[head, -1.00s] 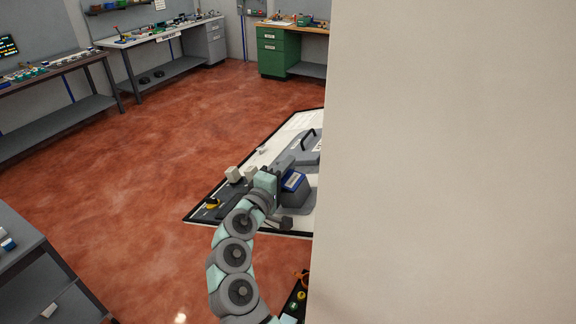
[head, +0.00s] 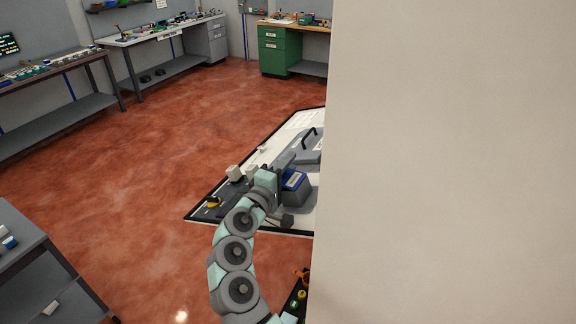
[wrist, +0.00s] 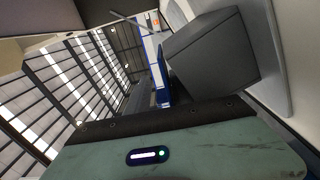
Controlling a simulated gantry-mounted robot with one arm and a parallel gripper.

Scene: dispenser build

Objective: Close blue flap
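A grey box-shaped unit (head: 297,195) stands on the white board, partly hidden by the pale panel and my arm. A blue part (head: 293,180), which looks like the flap, shows on its upper side. I cannot tell how far it is open. My gripper (head: 275,190) is right beside the unit, at its left side, and its fingertips are hidden in the head view. In the wrist view, a narrow blue part (wrist: 162,76) shows behind a large dark grey block (wrist: 210,55). I cannot tell whether that block is a finger or the unit, or whether my gripper touches the flap.
A large pale panel (head: 450,160) blocks the right half of the head view. A black handle (head: 308,138) stands farther back. Open red floor (head: 150,190) lies to the left.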

